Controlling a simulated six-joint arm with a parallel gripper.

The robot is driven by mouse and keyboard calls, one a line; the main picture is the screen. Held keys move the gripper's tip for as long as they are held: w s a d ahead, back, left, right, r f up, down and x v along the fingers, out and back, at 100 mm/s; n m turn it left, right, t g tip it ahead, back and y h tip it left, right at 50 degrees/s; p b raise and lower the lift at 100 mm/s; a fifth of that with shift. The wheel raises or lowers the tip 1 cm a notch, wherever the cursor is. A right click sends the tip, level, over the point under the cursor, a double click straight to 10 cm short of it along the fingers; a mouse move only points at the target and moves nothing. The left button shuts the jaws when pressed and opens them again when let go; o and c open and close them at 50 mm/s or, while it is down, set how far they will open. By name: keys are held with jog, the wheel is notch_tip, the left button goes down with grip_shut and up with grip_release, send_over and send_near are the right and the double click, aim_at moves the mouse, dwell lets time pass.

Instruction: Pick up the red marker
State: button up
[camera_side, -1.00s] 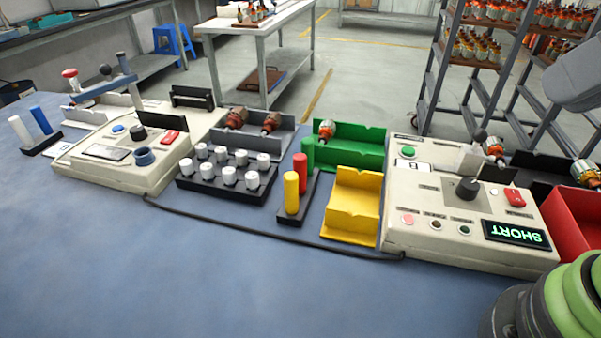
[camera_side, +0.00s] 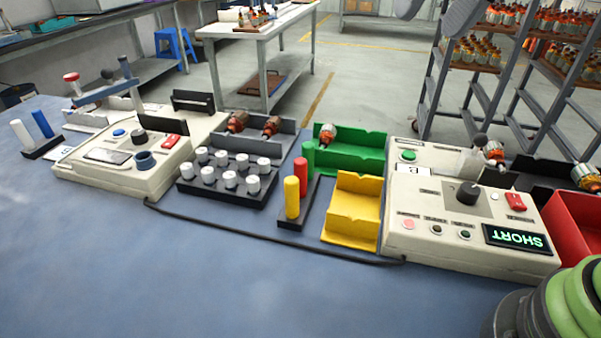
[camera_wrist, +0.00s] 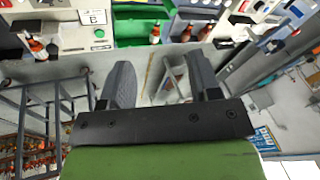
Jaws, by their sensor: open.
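The red marker (camera_side: 301,177) stands upright in a small black holder (camera_side: 297,224) in the side view, between a yellow marker (camera_side: 291,198) and a green marker (camera_side: 308,158). I cannot make out the red marker in the wrist view. My gripper (camera_wrist: 163,80) is open in the wrist view, with nothing between its two grey fingers. Grey parts that look like my fingers show at the top right edge of the side view, far from the marker and high above the table.
A yellow cradle (camera_side: 352,212) and a green tray (camera_side: 352,150) stand right of the holder. Left is a black rack (camera_side: 226,190) of white cylinders. A control box showing SHORT (camera_side: 470,235) stands at right. The blue table's front is clear except for a cable.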

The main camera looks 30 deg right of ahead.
jog(key=w+a+f+g, duration=0.1)
jog(key=w+a+f, duration=0.15)
jog(key=w, duration=0.35)
jog(key=m+g+h, duration=0.2)
jog(key=g, duration=0.1)
send_over(298, 162)
notch_tip(298, 162, down, 17)
jog(key=shift+f, duration=0.1)
notch_tip(298, 162, down, 5)
jog(key=shift+r, duration=0.1)
jog(key=f, duration=0.5)
jog(key=shift+w+d+f, duration=0.1)
jog(key=shift+d+f, duration=0.05)
jog(key=shift+d, duration=0.15)
jog(key=c, duration=1)
